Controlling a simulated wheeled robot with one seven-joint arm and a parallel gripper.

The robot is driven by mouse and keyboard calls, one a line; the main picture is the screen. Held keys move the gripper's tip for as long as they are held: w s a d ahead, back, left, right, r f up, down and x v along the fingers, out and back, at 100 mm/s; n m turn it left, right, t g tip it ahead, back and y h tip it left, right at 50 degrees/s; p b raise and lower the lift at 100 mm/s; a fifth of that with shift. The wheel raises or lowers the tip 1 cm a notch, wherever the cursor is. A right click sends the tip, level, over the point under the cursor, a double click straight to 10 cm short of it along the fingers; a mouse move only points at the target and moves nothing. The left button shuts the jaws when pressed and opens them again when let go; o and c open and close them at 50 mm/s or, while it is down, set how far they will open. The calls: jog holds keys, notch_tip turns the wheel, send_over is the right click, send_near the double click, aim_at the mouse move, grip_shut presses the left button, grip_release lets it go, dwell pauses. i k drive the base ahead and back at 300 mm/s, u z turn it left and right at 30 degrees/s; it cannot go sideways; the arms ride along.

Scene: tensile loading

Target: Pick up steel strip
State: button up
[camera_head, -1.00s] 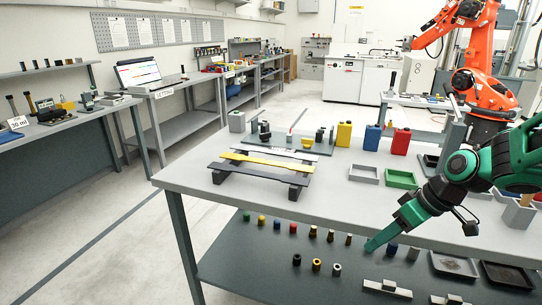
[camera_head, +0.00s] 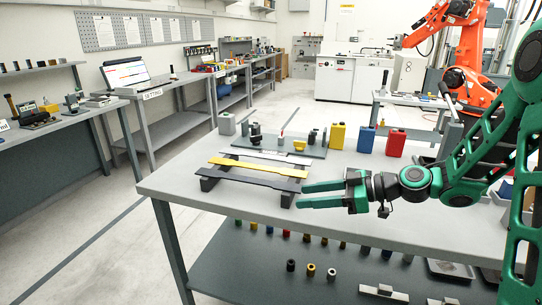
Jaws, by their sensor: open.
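Three flat strips lie side by side across dark support blocks (camera_head: 287,200) on the grey table. The silver strip (camera_head: 266,156), which looks like steel, is farthest back. A yellow strip (camera_head: 259,168) lies in the middle, and a black strip (camera_head: 252,180) is nearest. My green gripper (camera_head: 302,194) is open and empty, with its fingers pointing left. In the picture it is by the right end of the black strip and apart from the silver strip. Its exact height above the table is hard to tell.
Behind the strips is a dark plate (camera_head: 302,147) with small fixtures. Yellow (camera_head: 337,136), blue (camera_head: 366,139) and red (camera_head: 395,143) containers stand to its right. The tabletop (camera_head: 190,192) is clear at the front left. A lower shelf (camera_head: 235,270) holds several small parts.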

aim_at(294, 160)
jog(key=i, duration=0.9)
jog(key=u, duration=0.05)
